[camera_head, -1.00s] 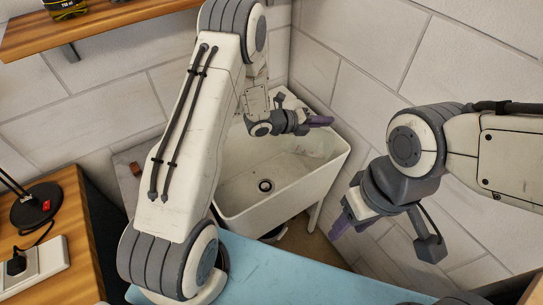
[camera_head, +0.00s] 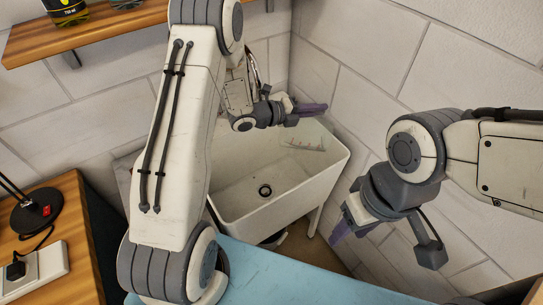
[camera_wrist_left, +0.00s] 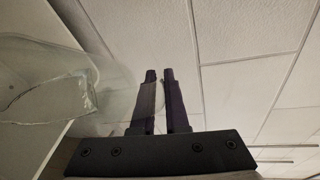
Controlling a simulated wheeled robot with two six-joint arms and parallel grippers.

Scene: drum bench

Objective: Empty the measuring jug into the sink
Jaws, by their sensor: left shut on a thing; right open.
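My left gripper (camera_head: 318,108) is over the far right part of the white sink (camera_head: 235,195), its fingers pointing right. It is shut on the clear measuring jug (camera_head: 303,144), which is faint in the head view, with pale markings just below the fingers. In the left wrist view the jug (camera_wrist_left: 50,75) is a large see-through shape left of the fingers (camera_wrist_left: 166,75). Its grip point is hard to make out, and I cannot tell its exact tilt or how much liquid it holds. My right gripper (camera_head: 345,222) is open and empty, right of the sink.
The sink's drain (camera_head: 265,190) is visible and its floor looks clear. A tap (camera_head: 257,70) stands behind my left wrist. A blue surface (camera_head: 290,275) lies in front. A wooden bench (camera_head: 70,225) with a lamp base (camera_head: 36,210) is left; a shelf (camera_head: 140,30) is above.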

